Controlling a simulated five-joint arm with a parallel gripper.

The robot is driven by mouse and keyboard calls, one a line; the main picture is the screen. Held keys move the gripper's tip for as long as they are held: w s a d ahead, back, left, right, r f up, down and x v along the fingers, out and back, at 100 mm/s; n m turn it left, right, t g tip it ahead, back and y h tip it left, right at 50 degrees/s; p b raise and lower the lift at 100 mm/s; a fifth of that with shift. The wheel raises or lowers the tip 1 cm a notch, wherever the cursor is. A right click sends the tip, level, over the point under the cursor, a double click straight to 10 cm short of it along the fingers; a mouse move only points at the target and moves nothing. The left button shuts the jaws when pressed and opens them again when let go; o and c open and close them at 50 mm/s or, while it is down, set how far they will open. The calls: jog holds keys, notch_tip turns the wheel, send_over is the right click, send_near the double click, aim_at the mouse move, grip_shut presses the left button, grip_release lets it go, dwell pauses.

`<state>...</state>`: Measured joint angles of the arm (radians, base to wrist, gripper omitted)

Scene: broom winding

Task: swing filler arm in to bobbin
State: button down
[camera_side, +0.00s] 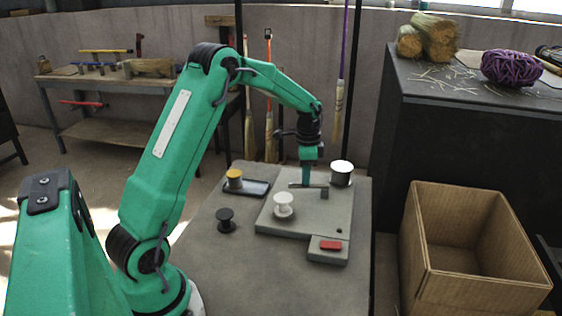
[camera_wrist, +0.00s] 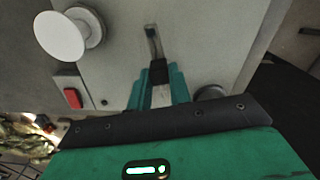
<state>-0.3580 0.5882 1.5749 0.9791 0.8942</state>
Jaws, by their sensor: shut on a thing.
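My gripper (camera_side: 307,183) points straight down over the grey winder base (camera_side: 300,226). It is shut on the filler arm (camera_side: 295,184), a thin dark bar low over the base's back part. In the wrist view, my fingers (camera_wrist: 158,88) close around the filler arm (camera_wrist: 152,42), and its slim end sticks out beyond them. The white bobbin (camera_side: 284,204) stands upright on the base, in front and left of my gripper. The bobbin (camera_wrist: 64,36) is at the upper left in the wrist view, clearly apart from the filler arm. The gripped part is mostly hidden.
A red switch (camera_side: 330,245) is at the base's front right. A white-topped spool (camera_side: 341,171) stands behind right. An open carton (camera_side: 465,250) is right.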

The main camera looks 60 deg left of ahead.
jog(key=d+n, duration=0.1)
jog(key=n, duration=0.2)
jog(key=shift+s+d+n, duration=0.3)
jog(key=shift+s+d, duration=0.05)
jog(key=shift+d, duration=0.05)
jog(key=shift+d+r+n, duration=0.1)
jog(key=shift+d+n, duration=0.35)
jog(key=shift+n, duration=0.45)
jog(key=shift+d+n, duration=0.45)
jog(key=shift+n, duration=0.45)
jog(key=c, duration=1.3)
grip_release()
notch_tip(320, 180, up, 8)
jog(key=shift+f, duration=0.15)
jog(key=shift+s+d, duration=0.1)
